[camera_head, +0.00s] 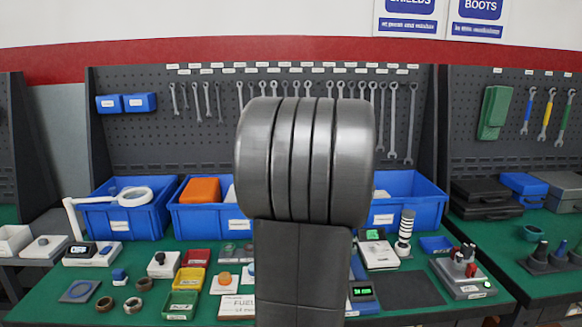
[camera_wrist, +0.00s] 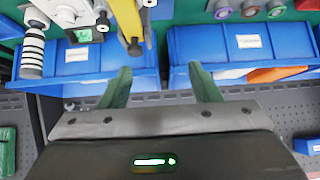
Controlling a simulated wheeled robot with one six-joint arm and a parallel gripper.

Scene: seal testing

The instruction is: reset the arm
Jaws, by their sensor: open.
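My gripper (camera_wrist: 162,82) shows in the wrist view with its two green fingers spread apart and nothing between them. It is above the blue bins at the back of the bench, and the wrist picture appears upside down. In the head view my grey arm stands upright in the middle and hides the centre of the bench; my gripper does not show there. A yellow and black tool (camera_wrist: 128,18) lies beyond the fingertips in the wrist view, apart from them.
Blue bins (camera_head: 120,222) line the back of the green bench (camera_head: 408,288) before a pegboard (camera_head: 140,140) of wrenches. Small trays, rings and devices crowd the front left. A striped cylinder (camera_head: 405,232) and a grey fixture (camera_head: 462,272) stand at right.

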